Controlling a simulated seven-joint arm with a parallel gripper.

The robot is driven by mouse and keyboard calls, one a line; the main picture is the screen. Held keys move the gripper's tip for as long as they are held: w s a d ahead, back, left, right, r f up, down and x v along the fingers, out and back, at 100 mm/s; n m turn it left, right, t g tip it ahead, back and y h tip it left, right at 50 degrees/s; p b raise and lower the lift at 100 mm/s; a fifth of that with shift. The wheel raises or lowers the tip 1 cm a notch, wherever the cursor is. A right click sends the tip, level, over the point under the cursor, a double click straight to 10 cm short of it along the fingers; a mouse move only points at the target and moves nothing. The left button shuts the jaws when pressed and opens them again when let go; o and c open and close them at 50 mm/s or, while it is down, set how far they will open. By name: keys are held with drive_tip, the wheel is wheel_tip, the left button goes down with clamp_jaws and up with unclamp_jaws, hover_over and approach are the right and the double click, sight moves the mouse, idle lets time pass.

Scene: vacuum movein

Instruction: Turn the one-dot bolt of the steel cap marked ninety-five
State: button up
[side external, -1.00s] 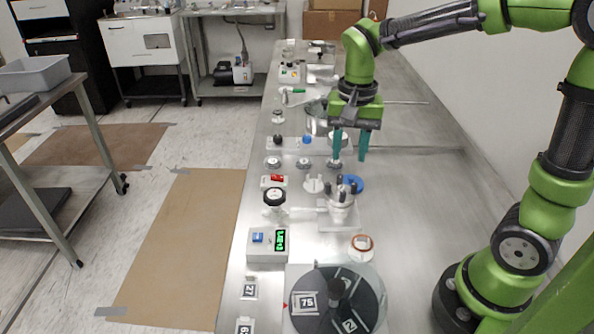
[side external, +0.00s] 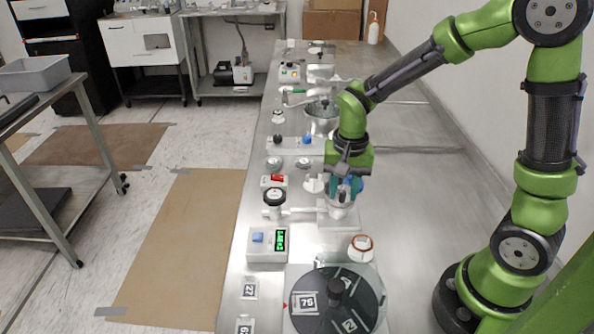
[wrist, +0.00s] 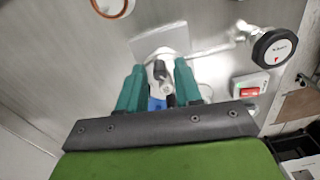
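The steel cap (side external: 340,211) with dark upright bolts stands on a small plate at mid-bench, partly hidden by my gripper in the side view. My gripper (side external: 346,193) points down over it, with the teal fingers at bolt height. In the wrist view, my gripper (wrist: 160,68) is open, one finger on each side of the cap's bolts (wrist: 161,72). A gap shows between the fingers and the nearest bolt; contact cannot be told. The dot marks and the number ninety-five are not readable. A blue part (wrist: 156,104) shows between the fingers.
A dark round gauge (side external: 274,196) is joined to the cap by a side pipe. A red switch box (side external: 274,181), a display box (side external: 268,245), an orange-rimmed ring (side external: 361,246) and a dark turntable (side external: 337,300) marked 75 and 2 stand around it. The bench's right side is clear.

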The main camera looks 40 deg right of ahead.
clamp_jaws()
drive_tip(key=shift+n, duration=0.3)
drive_tip(key=shift+n, duration=2.7)
drive_tip(key=shift+o, duration=1.1)
unclamp_jaws()
wheel_tip(320, 180, up, 17)
drive_tip(key=shift+s+d, duration=0.15)
drive_tip(key=shift+s, duration=0.05)
